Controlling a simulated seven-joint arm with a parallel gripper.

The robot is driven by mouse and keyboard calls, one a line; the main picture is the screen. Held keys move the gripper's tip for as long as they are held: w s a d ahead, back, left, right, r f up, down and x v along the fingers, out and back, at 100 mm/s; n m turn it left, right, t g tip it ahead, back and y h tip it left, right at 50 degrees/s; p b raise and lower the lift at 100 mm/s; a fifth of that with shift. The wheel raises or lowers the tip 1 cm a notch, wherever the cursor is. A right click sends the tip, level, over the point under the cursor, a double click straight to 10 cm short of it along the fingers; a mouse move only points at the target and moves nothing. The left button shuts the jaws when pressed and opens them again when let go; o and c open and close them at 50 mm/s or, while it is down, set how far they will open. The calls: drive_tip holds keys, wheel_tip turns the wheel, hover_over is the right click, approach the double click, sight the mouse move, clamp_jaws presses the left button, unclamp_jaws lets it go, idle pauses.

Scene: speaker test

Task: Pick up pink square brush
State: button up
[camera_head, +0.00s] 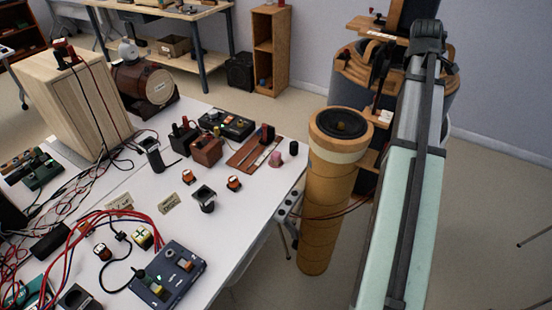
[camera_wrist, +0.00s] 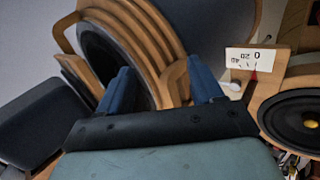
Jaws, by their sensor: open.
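A small pink block-like object (camera_head: 276,159) stands on the white table near its right edge, beside a flat reddish-brown board. It is the only pink thing I make out, and it is too small to tell whether it is a square brush. My gripper (camera_wrist: 162,86) shows in the wrist view with its two blue fingers wide apart and nothing between them. It faces a large speaker with curved wooden rings (camera_wrist: 150,40), away from the table. The pink object is not in the wrist view. In the head view I cannot make out the gripper's fingers.
The white table (camera_head: 240,215) holds several small devices and cables. A tall wooden column with a speaker cone on top (camera_head: 340,122) stands just right of the table, between it and my arm. A white label card (camera_wrist: 250,60) is close right of the gripper.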

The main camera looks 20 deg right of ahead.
drive_tip(key=s+a+r+n+g, duration=0.1)
drive_tip(key=s+a+r+n, duration=0.1)
drive_tip(key=a+r+n, duration=0.35)
drive_tip(key=s+a+r+n+g, duration=0.1)
drive_tip(key=s+a+r+n, duration=0.15)
drive_tip(key=a+r, duration=0.65)
drive_tip(key=m+g+y, duration=0.3)
drive_tip(key=m+y, duration=0.3)
hover_over(276, 153)
wheel_tip(276, 153, down, 36)
drive_tip(key=f, duration=0.7)
drive_tip(key=shift+s+a+f, duration=0.3)
drive_tip(key=shift+f, duration=0.1)
drive_tip(key=shift+w+d+f, duration=0.1)
drive_tip(key=shift+d+f, duration=0.05)
drive_tip(key=shift+f, duration=1.2)
drive_tip(key=shift+w+d+f, duration=0.1)
drive_tip(key=shift+d+f, duration=0.05)
drive_tip(key=shift+f, duration=1.15)
drive_tip(key=shift+c, duration=0.2)
